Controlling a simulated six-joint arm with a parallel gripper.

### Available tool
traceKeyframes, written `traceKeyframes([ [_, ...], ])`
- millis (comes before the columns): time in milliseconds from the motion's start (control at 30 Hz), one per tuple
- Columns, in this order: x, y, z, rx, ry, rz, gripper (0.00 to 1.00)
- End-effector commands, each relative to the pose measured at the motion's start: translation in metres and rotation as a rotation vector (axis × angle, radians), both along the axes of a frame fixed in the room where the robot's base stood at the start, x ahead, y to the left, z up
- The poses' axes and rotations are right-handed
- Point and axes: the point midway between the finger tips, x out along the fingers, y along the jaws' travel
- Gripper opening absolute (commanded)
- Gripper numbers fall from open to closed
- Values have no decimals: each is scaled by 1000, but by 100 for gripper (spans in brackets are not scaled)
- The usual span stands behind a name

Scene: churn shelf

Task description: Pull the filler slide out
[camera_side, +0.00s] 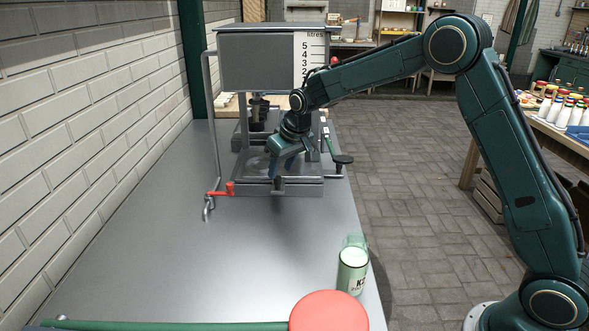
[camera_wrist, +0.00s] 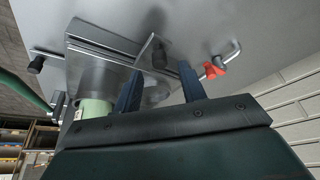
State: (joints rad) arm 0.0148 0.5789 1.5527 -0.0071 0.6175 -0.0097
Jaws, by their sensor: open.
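The filler stands at the far end of the metal bench, with a grey tank (camera_side: 255,65) marked in litres. Its low metal slide plate (camera_side: 305,188) has a dark knob (camera_side: 278,184) at the near edge. My gripper (camera_side: 280,170) is over this front part, pointing down, open and empty. The metal plate (camera_wrist: 105,55) lies to the left. Whether a finger touches the knob, I cannot tell.
A red-handled valve (camera_side: 223,188) sits left of the slide; a black knob (camera_side: 342,159) on an arm is at right. The bench (camera_side: 210,265) is clear between. A brick wall (camera_side: 90,110) borders the left.

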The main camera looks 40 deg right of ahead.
Motion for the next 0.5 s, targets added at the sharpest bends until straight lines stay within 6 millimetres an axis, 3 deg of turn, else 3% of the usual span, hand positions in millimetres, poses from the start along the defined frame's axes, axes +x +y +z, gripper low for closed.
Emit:
traceKeyframes([
  [200, 9, 0, -22, 0, 1, 0, 41],
  [500, 13, 0, -30, 0, 0, 0, 41],
])
